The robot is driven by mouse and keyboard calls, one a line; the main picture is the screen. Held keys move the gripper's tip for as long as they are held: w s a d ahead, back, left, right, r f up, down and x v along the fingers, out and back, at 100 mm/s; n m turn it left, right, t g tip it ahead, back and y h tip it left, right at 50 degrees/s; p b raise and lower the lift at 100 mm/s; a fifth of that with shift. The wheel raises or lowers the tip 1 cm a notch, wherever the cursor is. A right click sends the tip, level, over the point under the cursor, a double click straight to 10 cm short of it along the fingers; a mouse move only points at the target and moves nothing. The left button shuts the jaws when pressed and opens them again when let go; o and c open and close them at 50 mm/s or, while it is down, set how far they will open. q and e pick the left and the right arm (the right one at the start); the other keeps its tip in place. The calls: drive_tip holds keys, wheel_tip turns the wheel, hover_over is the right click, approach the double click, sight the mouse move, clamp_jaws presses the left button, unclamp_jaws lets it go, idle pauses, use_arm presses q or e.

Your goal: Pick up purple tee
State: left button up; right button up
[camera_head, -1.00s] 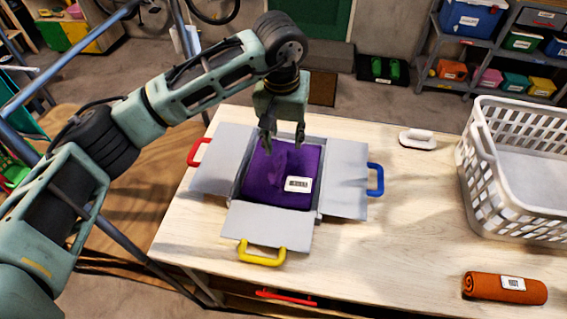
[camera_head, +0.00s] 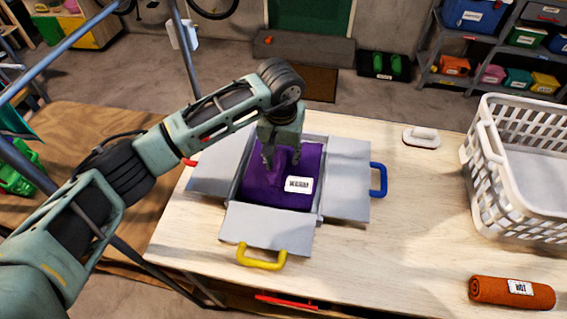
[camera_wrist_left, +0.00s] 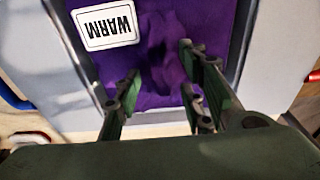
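The purple tee (camera_head: 272,194) lies folded in a grey box (camera_head: 272,226) with its flaps folded outward. A white label reading WARM is on the cloth in the left wrist view. The purple tee also fills the top middle of the left wrist view (camera_wrist_left: 195,20), with a raised fold in its surface. My left gripper (camera_head: 282,160) points down over the back part of the tee. In the left wrist view its fingers (camera_wrist_left: 160,92) are apart, on either side of the raised fold. I cannot tell whether the fingertips touch the cloth. My right gripper is out of view.
The box has red, blue (camera_head: 378,179) and yellow (camera_head: 262,258) handles. A white laundry basket (camera_head: 490,190) stands on the table's right, with a rolled orange cloth (camera_head: 495,291) in front. A white-handled brush (camera_head: 421,138) lies behind. The table between box and basket is clear.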

use_arm(q)
drive_tip(key=shift+f, duration=0.4)
drive_tip(key=shift+c, duration=0.3)
clamp_jaws()
